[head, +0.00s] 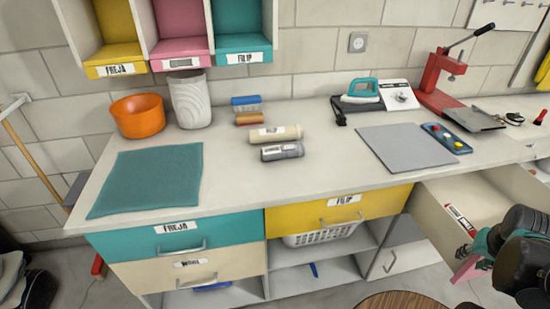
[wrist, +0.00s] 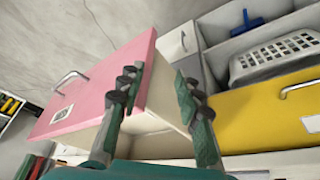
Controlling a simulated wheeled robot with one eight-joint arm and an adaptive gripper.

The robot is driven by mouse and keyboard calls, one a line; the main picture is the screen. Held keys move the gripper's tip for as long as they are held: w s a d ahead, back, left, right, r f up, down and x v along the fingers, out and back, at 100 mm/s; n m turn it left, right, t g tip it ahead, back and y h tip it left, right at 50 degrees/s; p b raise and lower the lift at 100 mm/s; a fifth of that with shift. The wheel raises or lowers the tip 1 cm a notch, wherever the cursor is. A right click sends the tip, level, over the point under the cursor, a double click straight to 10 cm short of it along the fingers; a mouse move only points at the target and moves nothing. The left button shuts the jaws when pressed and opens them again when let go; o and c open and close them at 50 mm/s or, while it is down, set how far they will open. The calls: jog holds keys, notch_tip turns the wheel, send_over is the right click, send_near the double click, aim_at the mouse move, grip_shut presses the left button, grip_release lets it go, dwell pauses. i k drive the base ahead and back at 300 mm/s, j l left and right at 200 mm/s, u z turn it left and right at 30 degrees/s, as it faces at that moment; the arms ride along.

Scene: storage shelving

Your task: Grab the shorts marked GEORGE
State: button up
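No garment with a readable GEORGE mark shows. A beige roll (head: 275,134) and a dark grey roll (head: 282,151), both with small labels, lie on the worktop; their lettering is too small to read. An open drawer with a pink front (wrist: 110,85) stands at the right in the head view. A red and white item (head: 459,217) is at its inner side. My gripper (head: 484,243) is at this drawer, partly hidden by my arm.
The worktop (head: 330,178) holds a teal cloth (head: 152,178), an orange bowl (head: 139,116), a grey mat (head: 404,147) and a red press (head: 437,88). Below are a teal drawer (head: 205,232) and a yellow drawer (head: 299,220), both shut, and a white basket (head: 318,236).

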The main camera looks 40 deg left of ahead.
aim_at(296, 150)
jog(key=k+u, duration=0.1)
jog(key=u, duration=1.45)
